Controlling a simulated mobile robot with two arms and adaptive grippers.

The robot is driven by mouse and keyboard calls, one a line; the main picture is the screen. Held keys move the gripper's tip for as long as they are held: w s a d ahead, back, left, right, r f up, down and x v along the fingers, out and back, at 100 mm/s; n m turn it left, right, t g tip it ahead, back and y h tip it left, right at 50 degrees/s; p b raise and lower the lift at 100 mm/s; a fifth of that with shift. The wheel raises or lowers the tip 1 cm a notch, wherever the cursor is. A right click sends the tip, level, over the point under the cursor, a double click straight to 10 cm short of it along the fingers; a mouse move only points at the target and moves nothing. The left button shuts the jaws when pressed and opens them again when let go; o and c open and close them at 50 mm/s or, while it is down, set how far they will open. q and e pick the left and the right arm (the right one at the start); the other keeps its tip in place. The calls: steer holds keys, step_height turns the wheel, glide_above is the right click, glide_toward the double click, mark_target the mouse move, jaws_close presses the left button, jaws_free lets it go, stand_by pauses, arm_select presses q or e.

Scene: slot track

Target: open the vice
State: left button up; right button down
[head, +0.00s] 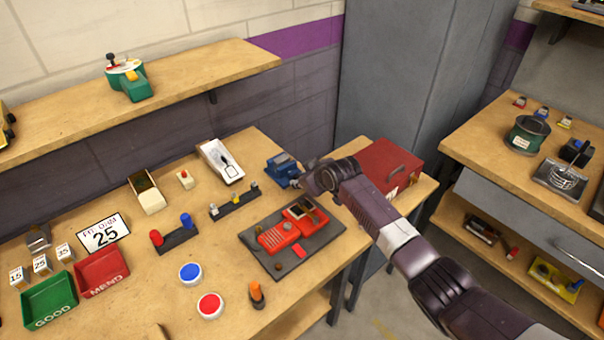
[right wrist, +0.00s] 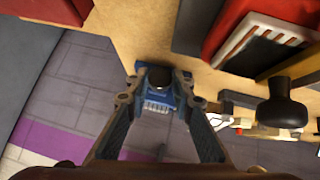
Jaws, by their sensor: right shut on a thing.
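The blue vice (head: 281,167) stands at the back right of the workbench, near the wall. My right gripper (head: 299,183) comes in from the right and is at the vice's front end. In the right wrist view, the two fingers (right wrist: 161,85) reach either side of a dark round part at the front of the blue vice (right wrist: 156,102). The right gripper is shut on this part, which looks like the vice's handle end. The gap between the vice's jaws cannot be made out. My left gripper is not in view.
A red toolbox (head: 388,165) stands just right of my right gripper. A small holder (head: 234,202) and a white tray (head: 220,160) are left of the vice. A dark mat (head: 255,245) with red parts lies in front. A grey cabinet (head: 410,80) stands behind.

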steer(key=shift+s+a+n+t+h+p, duration=0.1)
steer(key=shift+n+t+h+p, duration=0.2)
steer(key=shift+t+h+p, duration=0.15)
stand_by(0.4)
steer(key=c, duration=1.7)
jaws_free()
steer(key=shift+f, duration=0.1)
steer(key=shift+v, duration=6.05)
